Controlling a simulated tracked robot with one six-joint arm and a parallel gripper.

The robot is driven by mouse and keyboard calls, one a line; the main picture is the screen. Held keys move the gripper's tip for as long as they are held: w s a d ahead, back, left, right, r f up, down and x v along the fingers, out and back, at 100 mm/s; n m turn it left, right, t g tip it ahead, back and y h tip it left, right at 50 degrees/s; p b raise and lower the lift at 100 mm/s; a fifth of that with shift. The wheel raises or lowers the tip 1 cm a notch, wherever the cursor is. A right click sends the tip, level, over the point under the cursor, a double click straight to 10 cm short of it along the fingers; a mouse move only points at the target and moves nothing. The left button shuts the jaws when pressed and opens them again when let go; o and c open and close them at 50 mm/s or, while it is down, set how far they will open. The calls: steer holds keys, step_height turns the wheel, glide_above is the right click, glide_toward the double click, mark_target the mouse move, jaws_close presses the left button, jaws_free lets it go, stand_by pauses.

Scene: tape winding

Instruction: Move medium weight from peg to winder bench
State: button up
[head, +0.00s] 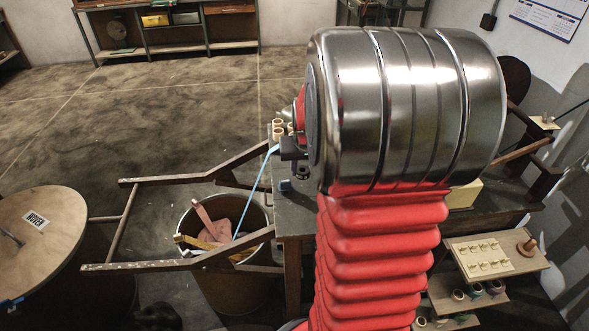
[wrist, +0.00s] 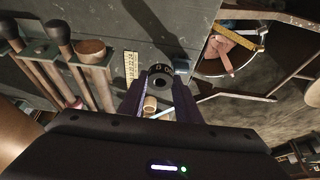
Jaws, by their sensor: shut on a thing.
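In the wrist view, my gripper (wrist: 160,86) has its two dark fingers on either side of a dark round weight (wrist: 159,74) with a hole in its middle. It is shut on this weight, which I take as the medium one. The weight is over or at the grey winder bench (wrist: 105,28); I cannot tell whether it touches. In the head view, the bench (head: 291,218) is partly behind my arm, and my gripper (head: 291,150) shows only in part.
A blue strip (head: 254,188) runs from the bench to a bin (head: 228,284) holding pink and yellow pieces. Wooden rails cross above the bin. A round wooden top (head: 38,245) stands at left. In the wrist view, a ruler (wrist: 131,66) and a blue block (wrist: 182,65) are beside the weight.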

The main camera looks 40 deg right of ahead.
steer(key=shift+f, duration=3.1)
steer(key=shift+f, duration=1.9)
steer(key=o, duration=1.2)
steer(key=shift+f, duration=0.1)
